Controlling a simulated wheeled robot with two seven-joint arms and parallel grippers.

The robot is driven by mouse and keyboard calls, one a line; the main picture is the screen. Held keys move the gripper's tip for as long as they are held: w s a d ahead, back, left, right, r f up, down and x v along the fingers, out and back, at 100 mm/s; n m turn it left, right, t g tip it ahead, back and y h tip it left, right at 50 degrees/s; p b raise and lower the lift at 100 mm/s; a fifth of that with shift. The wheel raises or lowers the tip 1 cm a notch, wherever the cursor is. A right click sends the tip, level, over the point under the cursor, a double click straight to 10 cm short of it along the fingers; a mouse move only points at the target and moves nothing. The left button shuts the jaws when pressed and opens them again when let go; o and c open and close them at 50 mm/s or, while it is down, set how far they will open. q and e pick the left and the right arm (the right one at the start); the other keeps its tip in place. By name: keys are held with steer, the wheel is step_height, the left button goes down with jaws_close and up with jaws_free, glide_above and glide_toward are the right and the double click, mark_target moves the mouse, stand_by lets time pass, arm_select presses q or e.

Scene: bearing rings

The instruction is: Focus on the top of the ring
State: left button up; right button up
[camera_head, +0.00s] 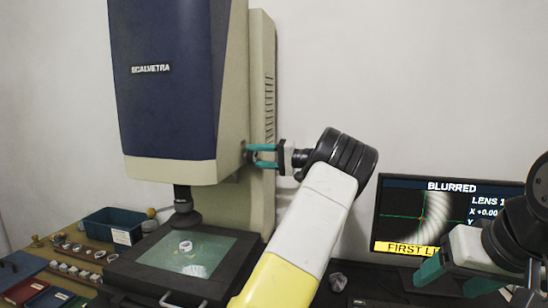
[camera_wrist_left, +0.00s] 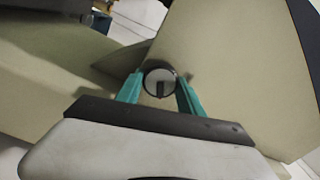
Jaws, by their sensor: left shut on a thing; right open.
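A small pale metal ring (camera_head: 186,246) lies on the lit glass stage (camera_head: 160,264) of the measuring machine (camera_head: 165,80), beneath its dark lens (camera_head: 183,200). My left gripper (camera_head: 252,155) is at the machine's right side, its teal fingers shut on a round dark knob. In the left wrist view the knob (camera_wrist_left: 160,80) sits between the fingertips. The monitor (camera_head: 420,222) reads "BLURRED", "LENS 1" and "X +0.00". It shows a hazy curved grey band beside a green crosshair. My right gripper (camera_head: 455,278) is open at the lower right, in front of the monitor, with nothing seen between its fingers.
A dark blue bin (camera_head: 115,228) stands left of the stage. Several rings and brass parts lie on a wooden board (camera_head: 62,252). Red, green and blue trays (camera_head: 28,291) are at the lower left.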

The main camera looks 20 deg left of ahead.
arm_select(q)
steer(key=m, duration=0.7)
steer(key=shift+f, duration=0.1)
stand_by(0.5)
steer(key=o, duration=1.4)
steer(key=shift+d, duration=0.15)
steer(key=d, duration=0.7)
steer(key=shift+w+d, duration=0.25)
steer(key=shift+d, duration=0.05)
